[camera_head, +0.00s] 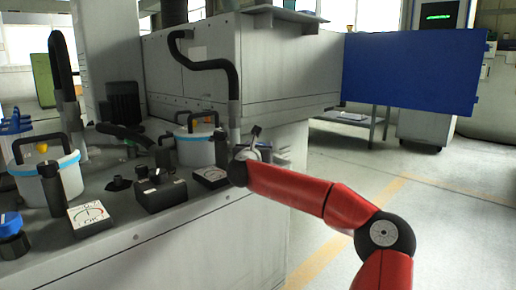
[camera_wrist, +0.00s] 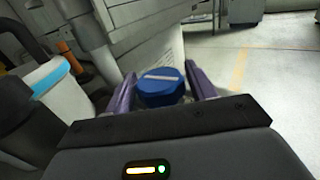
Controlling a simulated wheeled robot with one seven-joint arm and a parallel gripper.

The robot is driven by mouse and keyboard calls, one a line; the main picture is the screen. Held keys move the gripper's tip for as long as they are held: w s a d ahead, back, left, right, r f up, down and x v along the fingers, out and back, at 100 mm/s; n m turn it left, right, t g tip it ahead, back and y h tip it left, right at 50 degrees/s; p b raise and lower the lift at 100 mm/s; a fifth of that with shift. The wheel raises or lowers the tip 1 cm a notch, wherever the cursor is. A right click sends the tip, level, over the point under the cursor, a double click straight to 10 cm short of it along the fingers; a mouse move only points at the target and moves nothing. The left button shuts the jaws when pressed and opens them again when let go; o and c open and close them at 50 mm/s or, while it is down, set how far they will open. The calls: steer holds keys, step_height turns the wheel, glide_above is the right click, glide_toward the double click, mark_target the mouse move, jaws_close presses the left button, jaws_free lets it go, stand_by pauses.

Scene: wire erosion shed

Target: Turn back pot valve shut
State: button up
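The back pot (camera_head: 195,148) is a white tub with a blue rim and black handle, on the bench. A blue valve knob (camera_wrist: 162,88) with a white bar across its top shows in the wrist view, between the two purple fingers of my gripper (camera_wrist: 160,84). The fingers stand on either side of the knob, with slim gaps that look clear of it. In the head view my gripper (camera_head: 252,140) is beside the back pot, at the bench's right edge; my arm hides the knob there.
A front pot (camera_head: 62,180), another blue knob (camera_head: 10,224) and dial gauges (camera_head: 90,215) stand on the bench to the left. A black hose (camera_head: 232,75) rises behind my gripper. A blue panel (camera_head: 412,70) juts out at right. The floor at right is clear.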

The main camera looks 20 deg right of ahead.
steer(key=shift+o, duration=1.2)
steer(key=shift+v, duration=3.9)
